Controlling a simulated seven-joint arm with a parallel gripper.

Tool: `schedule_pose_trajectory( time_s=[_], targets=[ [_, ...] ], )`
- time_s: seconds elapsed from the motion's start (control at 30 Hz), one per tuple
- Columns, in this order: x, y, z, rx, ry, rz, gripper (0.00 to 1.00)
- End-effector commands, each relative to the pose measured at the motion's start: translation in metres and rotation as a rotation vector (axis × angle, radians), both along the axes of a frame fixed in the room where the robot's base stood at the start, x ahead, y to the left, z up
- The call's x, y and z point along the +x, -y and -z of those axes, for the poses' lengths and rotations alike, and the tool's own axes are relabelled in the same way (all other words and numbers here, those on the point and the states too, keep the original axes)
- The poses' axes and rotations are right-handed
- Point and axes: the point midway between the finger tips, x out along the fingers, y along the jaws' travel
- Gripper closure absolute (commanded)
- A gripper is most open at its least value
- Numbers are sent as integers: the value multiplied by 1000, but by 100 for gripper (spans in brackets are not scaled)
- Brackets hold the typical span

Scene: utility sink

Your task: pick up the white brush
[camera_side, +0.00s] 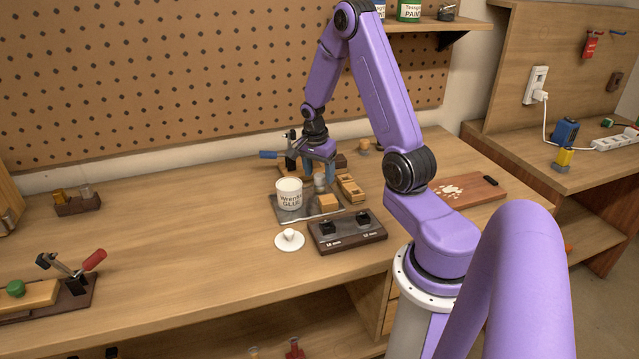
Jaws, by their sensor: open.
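My gripper (319,171) points down over the cluster of items at the back middle of the bench. It is open, with its fingers apart above a small pale upright item (320,181). This item may be the white brush, but it is too small and partly hidden to be sure. I cannot tell whether the fingers touch it. It stands just right of a white glue tub (289,196) on a grey tray (283,215).
A white disc with a knob (289,241) and a dark two-knob panel (347,231) lie in front. Wooden blocks (350,187) sit close right of the gripper. A blue-handled tool (270,154) is close behind. The bench's left middle is clear.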

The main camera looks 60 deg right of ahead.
Motion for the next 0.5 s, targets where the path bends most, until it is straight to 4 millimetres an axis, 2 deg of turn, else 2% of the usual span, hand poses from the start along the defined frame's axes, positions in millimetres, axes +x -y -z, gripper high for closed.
schedule_pose_trajectory(
  time_s=[0.2, 0.5],
  targets=[
    [1, 5, 25, 0, -2, -1, 35],
    [1, 5, 31, -1, 1, -2, 35]
  ],
)
